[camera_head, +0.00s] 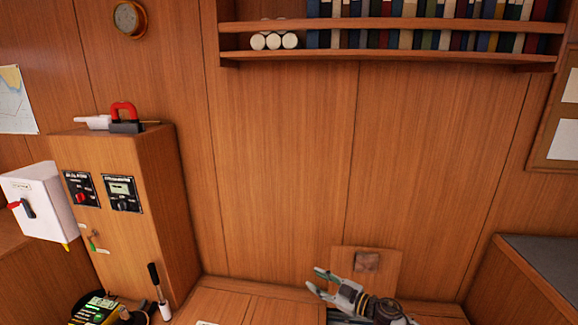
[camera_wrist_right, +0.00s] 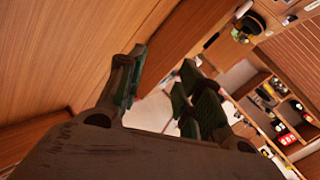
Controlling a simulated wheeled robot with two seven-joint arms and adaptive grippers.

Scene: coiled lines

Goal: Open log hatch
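The log hatch lid (camera_head: 386,268) is a square wooden panel with a darker square recess (camera_head: 367,261). It stands raised against the back wall at the rear of the wooden desk top (camera_head: 226,304). My right gripper (camera_head: 317,281) is in front of the lid's lower left, fingers pointing left. It is open and looks empty; its two fingers show apart in the right wrist view (camera_wrist_right: 162,72). The gripper and wrist hide the lid's lower edge and most of the opening below. I cannot tell whether they touch the lid. My left gripper is not in view.
A wooden cabinet (camera_head: 159,190) with dials stands at left, beside a white switch box (camera_head: 40,200). A dark-handled tool (camera_head: 158,290) and a yellow-black device (camera_head: 95,309) are at the front left. A bookshelf (camera_head: 390,55) hangs above. A dark-topped counter (camera_head: 545,255) is at right.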

